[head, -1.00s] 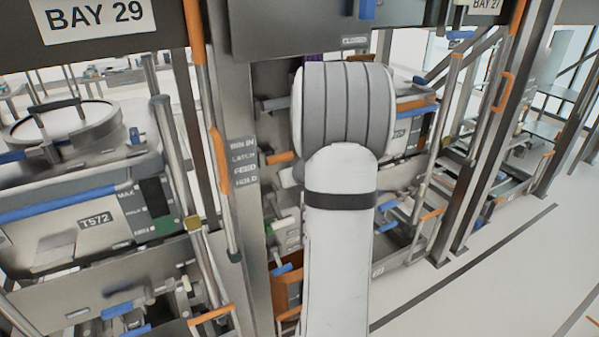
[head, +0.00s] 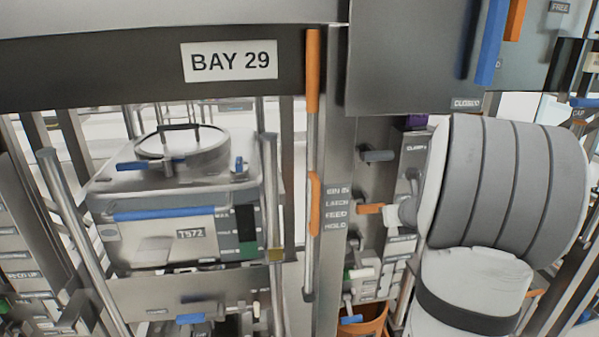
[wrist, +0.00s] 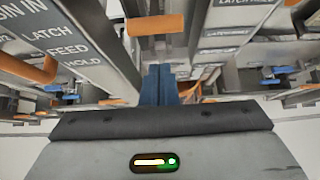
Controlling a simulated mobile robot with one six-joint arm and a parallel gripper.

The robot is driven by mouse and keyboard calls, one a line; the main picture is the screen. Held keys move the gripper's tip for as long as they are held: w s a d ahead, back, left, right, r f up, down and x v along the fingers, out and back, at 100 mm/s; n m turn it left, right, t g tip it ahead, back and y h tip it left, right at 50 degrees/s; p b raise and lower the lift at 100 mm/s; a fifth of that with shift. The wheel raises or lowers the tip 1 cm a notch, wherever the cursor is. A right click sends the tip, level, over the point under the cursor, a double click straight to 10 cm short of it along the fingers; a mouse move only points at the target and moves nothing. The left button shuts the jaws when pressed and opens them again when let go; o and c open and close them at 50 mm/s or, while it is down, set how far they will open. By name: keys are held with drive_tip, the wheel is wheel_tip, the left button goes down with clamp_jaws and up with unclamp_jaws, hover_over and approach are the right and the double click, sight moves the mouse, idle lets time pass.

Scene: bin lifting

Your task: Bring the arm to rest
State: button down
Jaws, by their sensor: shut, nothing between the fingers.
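My gripper (wrist: 159,72) shows in the wrist view as two blue fingers pressed together, shut and empty. An orange handle (wrist: 155,25) lies just beyond the fingertips in that view; I cannot tell whether they touch. In the head view my arm (head: 490,200) fills the right side, with its grey ribbed joint and white link in front of the bay frame. The gripper itself is hidden or out of the head view.
The bin marked T572 (head: 165,238) sits in the bay under the BAY 29 sign (head: 230,61). A steel post with BIN IN, LATCH, FEED, HOLD labels (head: 337,207) stands left of my arm. A grey panel marked CLOSED (head: 410,60) hangs above. Orange and blue handles stick out nearby.

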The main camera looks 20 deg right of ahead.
drive_tip(key=s+a+r+n+g+y, duration=0.1)
drive_tip(key=s+a+n+y, duration=0.15)
drive_tip(key=a+n, duration=0.8)
drive_tip(key=s+a+r+n+g+y, duration=0.1)
drive_tip(key=s+a+n+g+y, duration=0.15)
drive_tip(key=a+n, duration=0.8)
drive_tip(key=s+a+f+n+g+h, duration=0.1)
drive_tip(key=s+a+n, duration=0.3)
drive_tip(key=s+n, duration=0.4)
drive_tip(key=s+a+f+n+g+h+b, duration=0.1)
drive_tip(key=s+a+n, duration=0.3)
drive_tip(key=s+n, duration=0.5)
drive_tip(key=shift+a+f+g+h+b, duration=0.15)
drive_tip(key=shift+a+g+h+b, duration=0.15)
drive_tip(key=shift+g+h, duration=0.4)
